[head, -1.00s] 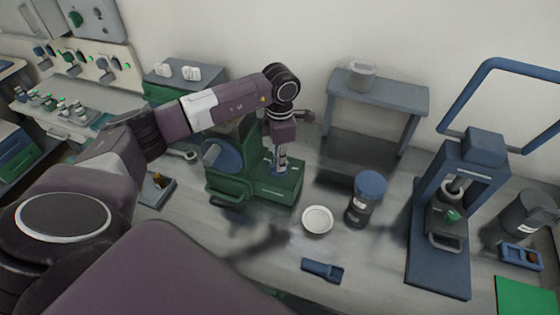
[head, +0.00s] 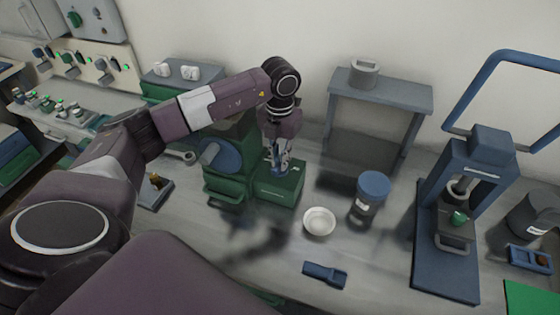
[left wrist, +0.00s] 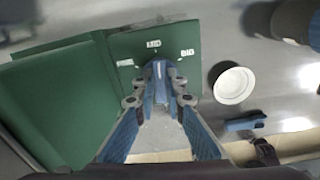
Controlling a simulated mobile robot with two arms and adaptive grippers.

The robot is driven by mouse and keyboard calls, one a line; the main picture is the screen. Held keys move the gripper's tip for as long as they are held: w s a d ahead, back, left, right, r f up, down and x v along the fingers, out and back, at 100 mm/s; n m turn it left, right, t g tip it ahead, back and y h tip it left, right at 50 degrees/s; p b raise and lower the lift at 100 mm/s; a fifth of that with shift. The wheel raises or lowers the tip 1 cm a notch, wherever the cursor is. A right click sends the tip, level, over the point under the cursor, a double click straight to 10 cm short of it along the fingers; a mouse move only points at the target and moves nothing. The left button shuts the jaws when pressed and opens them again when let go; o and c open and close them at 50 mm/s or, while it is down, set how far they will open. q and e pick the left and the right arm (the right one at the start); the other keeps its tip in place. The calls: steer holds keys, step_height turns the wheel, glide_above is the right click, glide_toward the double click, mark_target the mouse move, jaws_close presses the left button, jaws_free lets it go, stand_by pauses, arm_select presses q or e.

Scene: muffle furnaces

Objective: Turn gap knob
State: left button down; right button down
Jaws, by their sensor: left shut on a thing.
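The green machine (head: 278,188) stands on the bench at mid-left. It also shows in the left wrist view (left wrist: 60,95), with white labels on its flat top around the gap knob. The gap knob (left wrist: 160,72) is blue with a pale line on its face. My left gripper (head: 279,168) comes down from above on the machine's low top. In the left wrist view its fingers (left wrist: 162,92) are shut on the gap knob from both sides. In the head view the gripper mostly hides the knob. My right gripper is not in view.
A white dish (head: 319,221), a blue-lidded jar (head: 370,190) and a small blue tool (head: 325,274) lie right of the machine. A grey stand (head: 385,95) is behind, and a blue press (head: 445,255) is farther right.

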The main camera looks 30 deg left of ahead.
mark_target(279, 163)
arm_select(q)
steer(key=shift+n, duration=0.6)
steer(key=shift+r, duration=0.1)
steer(key=c, duration=2)
jaws_free()
step_height(279, 163, up, 12)
steer(key=shift+f, duration=0.1)
